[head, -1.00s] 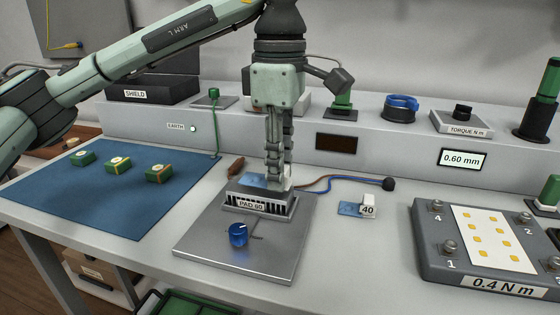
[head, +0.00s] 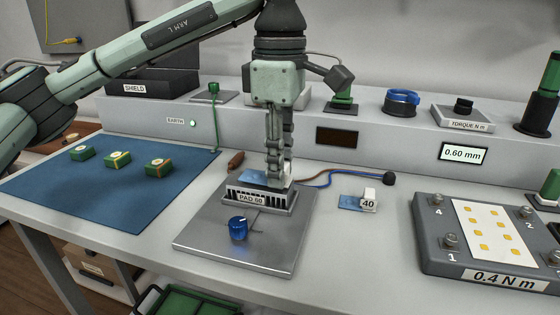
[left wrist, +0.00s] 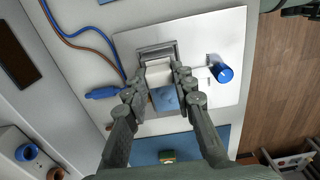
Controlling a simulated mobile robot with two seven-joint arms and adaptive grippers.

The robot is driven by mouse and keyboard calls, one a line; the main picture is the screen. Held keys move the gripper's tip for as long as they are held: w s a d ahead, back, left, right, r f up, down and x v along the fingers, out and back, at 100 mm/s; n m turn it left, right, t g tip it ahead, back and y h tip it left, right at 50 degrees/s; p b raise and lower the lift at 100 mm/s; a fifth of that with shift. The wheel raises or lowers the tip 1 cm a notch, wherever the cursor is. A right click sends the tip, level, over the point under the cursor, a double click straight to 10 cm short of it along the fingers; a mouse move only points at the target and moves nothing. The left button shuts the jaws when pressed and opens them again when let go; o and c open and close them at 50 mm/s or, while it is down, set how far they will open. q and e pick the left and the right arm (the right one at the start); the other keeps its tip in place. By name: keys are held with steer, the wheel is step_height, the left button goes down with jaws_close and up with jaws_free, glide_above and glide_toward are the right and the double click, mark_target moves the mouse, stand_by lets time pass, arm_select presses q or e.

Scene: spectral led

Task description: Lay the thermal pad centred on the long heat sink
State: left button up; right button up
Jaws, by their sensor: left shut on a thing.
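The long heat sink (head: 258,198), finned and labelled PAD 60, stands on a grey metal plate (head: 205,237). The blue thermal pad (head: 256,180) with a white tab lies flat at the heat sink's top. My left gripper (head: 278,180) points down at the right end of the pad and is shut on the tab. In the left wrist view, the fingers grip the white tab (left wrist: 159,74) and the blue pad (left wrist: 165,100) extends below it. Whether the pad touches the heat sink all along is hard to tell. My right gripper is out of view.
A blue knob (head: 238,228) stands on the plate in front. A second pad tagged 40 (head: 368,203) lies to the right. A blue mat (head: 90,200) with green blocks is on the left. A grey LED board fixture (head: 430,240) is at the right.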

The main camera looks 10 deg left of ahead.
arm_select(q)
steer(key=shift+f+b, duration=0.3)
steer(key=shift+f, duration=0.1)
steer(key=o, duration=1)
steer(key=shift+c, duration=0.2)
steer(key=shift+r, duration=0.1)
